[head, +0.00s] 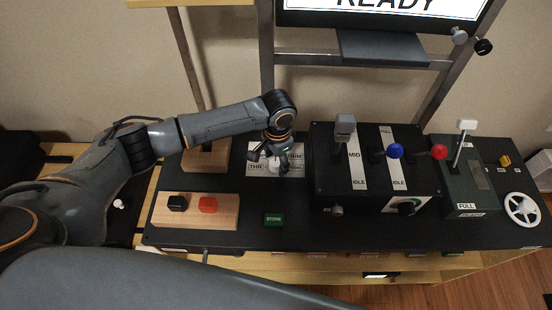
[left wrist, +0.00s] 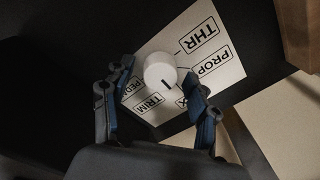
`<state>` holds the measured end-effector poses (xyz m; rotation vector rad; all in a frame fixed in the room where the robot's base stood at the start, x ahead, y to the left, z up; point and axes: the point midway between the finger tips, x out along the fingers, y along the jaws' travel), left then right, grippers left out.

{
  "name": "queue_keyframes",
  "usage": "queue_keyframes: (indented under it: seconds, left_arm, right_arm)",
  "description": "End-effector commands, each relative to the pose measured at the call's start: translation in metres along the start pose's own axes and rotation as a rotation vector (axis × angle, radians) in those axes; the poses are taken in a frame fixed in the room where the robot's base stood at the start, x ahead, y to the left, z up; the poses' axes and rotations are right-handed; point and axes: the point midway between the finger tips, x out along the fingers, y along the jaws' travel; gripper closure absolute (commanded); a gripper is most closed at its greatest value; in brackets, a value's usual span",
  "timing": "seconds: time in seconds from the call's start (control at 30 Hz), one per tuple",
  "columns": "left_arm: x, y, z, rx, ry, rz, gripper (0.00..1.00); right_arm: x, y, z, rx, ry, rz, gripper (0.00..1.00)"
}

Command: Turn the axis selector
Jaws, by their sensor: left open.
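The axis selector is a round white knob (left wrist: 160,68) with a dark pointer line, on a white label plate (left wrist: 218,58) marked THR, PROP and TRIM among others. In the left wrist view the pointer line faces the lower side of the picture. My left gripper (left wrist: 160,78) is open, with one finger on each side of the knob; whether they touch it I cannot tell. In the head view my left gripper (head: 270,157) points down over the label plate (head: 296,160) and mostly hides the knob. My right gripper is not in view.
Right of the plate stands a raised lever box (head: 325,190) with grey, blue and red levers. A wooden block (head: 226,212) with black and red buttons and a green button (head: 273,219) lie nearer. A white handwheel (head: 522,208) is far right. A READY screen (head: 385,12) hangs behind.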

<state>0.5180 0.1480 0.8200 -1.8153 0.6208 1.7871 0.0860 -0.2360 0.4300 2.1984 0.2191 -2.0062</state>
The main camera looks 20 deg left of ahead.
Motion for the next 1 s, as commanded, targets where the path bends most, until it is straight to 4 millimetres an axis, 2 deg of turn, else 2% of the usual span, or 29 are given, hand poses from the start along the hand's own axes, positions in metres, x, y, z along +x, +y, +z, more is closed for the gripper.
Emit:
queue_keyframes:
  seconds: [0.03,0.27,0.3,0.67,1.0]
  left_arm:
    - [0.0,0.0,0.0,0.0,0.0,0.0,0.47]
    - [0.0,0.0,0.0,0.0,0.0,0.0,0.94]
    - [0.0,0.0,0.0,0.0,0.0,0.0,0.96]
    - [-0.003,0.001,0.0,0.072,0.001,0.002,0.96]
    - [-0.004,0.001,0.001,0.326,0.012,0.003,0.96]
  right_arm:
    - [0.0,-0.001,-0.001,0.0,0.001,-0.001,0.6]
    - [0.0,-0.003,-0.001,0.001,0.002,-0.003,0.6]
    - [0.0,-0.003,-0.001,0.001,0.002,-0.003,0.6]
    - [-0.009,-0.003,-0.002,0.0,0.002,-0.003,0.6]
    - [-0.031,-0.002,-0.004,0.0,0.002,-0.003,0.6]
